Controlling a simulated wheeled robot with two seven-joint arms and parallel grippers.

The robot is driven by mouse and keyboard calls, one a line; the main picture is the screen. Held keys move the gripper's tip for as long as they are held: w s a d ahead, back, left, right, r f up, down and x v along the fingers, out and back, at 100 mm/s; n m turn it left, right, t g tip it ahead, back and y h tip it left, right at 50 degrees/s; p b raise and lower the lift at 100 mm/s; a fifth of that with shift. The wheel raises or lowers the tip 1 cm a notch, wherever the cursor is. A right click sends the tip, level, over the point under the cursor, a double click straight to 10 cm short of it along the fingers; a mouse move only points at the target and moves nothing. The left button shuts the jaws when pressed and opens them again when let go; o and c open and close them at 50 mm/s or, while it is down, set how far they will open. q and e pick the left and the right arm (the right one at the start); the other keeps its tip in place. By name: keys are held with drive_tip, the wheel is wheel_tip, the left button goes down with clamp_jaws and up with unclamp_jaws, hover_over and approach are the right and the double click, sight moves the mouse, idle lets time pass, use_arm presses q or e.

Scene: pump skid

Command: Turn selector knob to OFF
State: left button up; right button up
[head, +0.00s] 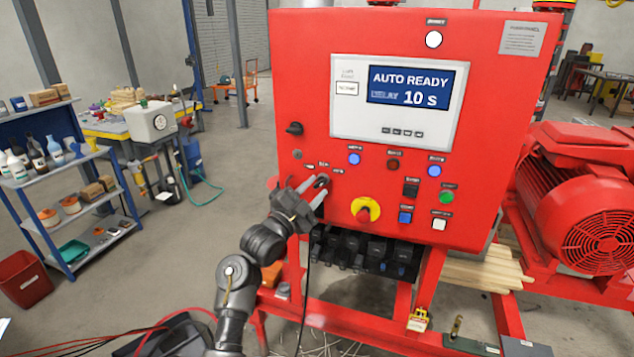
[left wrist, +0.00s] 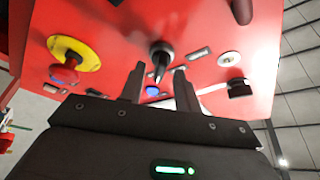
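The black selector knob (head: 321,181) is on the lower left of the red control panel (head: 300,90), with small labels around it too blurred to read. My left gripper (head: 309,187) is at the knob and partly covers it. In the left wrist view the knob (left wrist: 161,55) shows beyond and between the two fingertips (left wrist: 160,72). The fingers are apart, with a gap on each side of the knob, and hold nothing. I cannot tell which label the knob points to. The panel's screen (head: 415,85) reads AUTO READY and 10 s. My right gripper is not in view.
A red-and-yellow emergency stop (head: 366,209) sits right of the knob, with several push buttons beyond. Another black rotary switch (head: 294,128) is above left. Dark cable glands (head: 365,250) sit below the panel. A red motor (head: 585,195) stands at right; shelves (head: 60,170) stand at left.

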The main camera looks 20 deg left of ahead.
use_arm(q)
drive_tip(key=shift+x, duration=0.75)
drive_tip(key=shift+c, duration=0.4)
clamp_jaws()
